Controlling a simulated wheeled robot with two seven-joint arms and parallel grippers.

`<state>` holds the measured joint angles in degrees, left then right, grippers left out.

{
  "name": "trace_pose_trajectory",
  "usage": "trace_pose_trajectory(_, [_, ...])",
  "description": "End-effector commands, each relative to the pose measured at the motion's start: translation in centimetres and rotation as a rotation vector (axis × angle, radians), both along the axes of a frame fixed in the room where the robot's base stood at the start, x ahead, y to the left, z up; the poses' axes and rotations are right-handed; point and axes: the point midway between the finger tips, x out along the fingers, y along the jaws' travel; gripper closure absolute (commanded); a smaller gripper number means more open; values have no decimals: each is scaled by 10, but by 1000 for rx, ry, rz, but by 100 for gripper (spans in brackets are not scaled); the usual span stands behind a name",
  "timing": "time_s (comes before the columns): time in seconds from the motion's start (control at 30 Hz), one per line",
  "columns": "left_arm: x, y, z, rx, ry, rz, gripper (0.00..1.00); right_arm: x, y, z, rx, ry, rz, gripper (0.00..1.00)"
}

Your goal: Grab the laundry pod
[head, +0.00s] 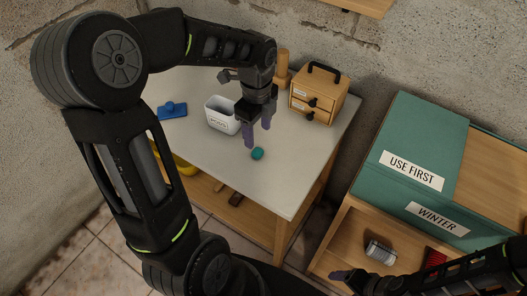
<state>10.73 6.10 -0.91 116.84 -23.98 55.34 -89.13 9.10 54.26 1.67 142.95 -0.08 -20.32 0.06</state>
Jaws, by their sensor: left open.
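The laundry pod appears as a small teal ball (257,153) on the light grey top of the table (250,184). My left gripper (258,140) points down just above and behind the pod, with its purple fingers apart and empty. Whether a finger touches the pod cannot be told. A white tub labelled PODS (222,123) stands just left of the gripper; the gripper covers part of its right side. My right arm comes in at the lower right, and its gripper (343,278) is only partly visible at the picture's lower edge.
A small wooden drawer box (318,95) with a black handle and a wooden post (282,70) stand at the table's back. A blue object (172,111) lies at the left. The table's front is clear.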

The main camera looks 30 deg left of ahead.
Motion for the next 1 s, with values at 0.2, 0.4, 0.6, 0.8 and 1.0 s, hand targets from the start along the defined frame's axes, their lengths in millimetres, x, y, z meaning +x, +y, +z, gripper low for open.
trace_pose_trajectory(0.2, [0,0,0,0,-1,0,42,0,0,0,1,-1,1,25])
trace_pose_trajectory(0.4, [0,0,-7,0,2,0,42,0,0,0,0,0,0,25])
trace_pose_trajectory(0.6, [0,0,-25,0,2,-1,42,0,0,1,0,0,0,25])
trace_pose_trajectory(0.8, [0,0,-27,0,0,0,42,0,0,1,0,0,0,25])
trace_pose_trajectory(1.0, [0,1,-33,0,2,0,42,0,0,3,0,0,0,25])
